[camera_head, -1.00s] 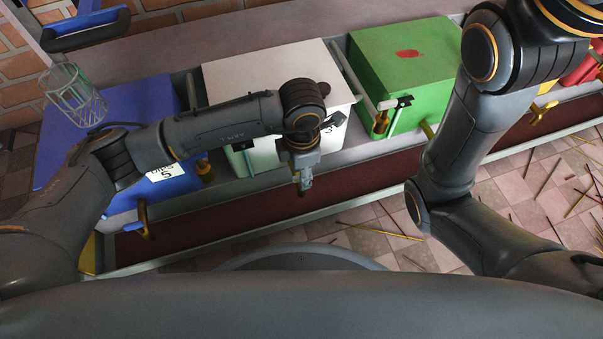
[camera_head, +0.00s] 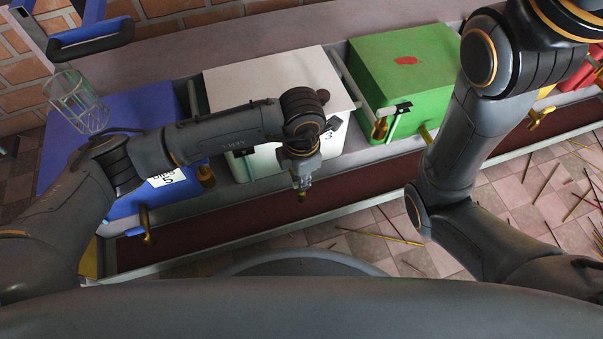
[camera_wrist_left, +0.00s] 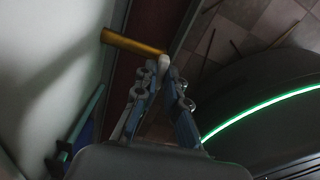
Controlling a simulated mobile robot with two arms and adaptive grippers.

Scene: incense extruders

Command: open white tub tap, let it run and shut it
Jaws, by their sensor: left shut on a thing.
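The white tub (camera_head: 262,78) stands in the middle of the row, with a label showing a 3 near its right front corner. My left gripper (camera_head: 302,188) is low in front of it, over the trough. In the left wrist view, its fingertips (camera_wrist_left: 160,66) are closed together on the outer end of the brass tap (camera_wrist_left: 130,41), which sticks out from the pale tub wall. In the head view my arm hides most of this tap. I cannot tell whether anything is flowing. My right arm shows at the right, but its gripper is out of view.
A blue tub (camera_head: 108,118) stands left and a green tub (camera_head: 408,65) right, each with brass fittings. A dark red trough (camera_head: 240,222) runs along the front. A wire basket (camera_head: 78,100) is on the blue tub. Thin sticks litter the tiled floor (camera_head: 400,235).

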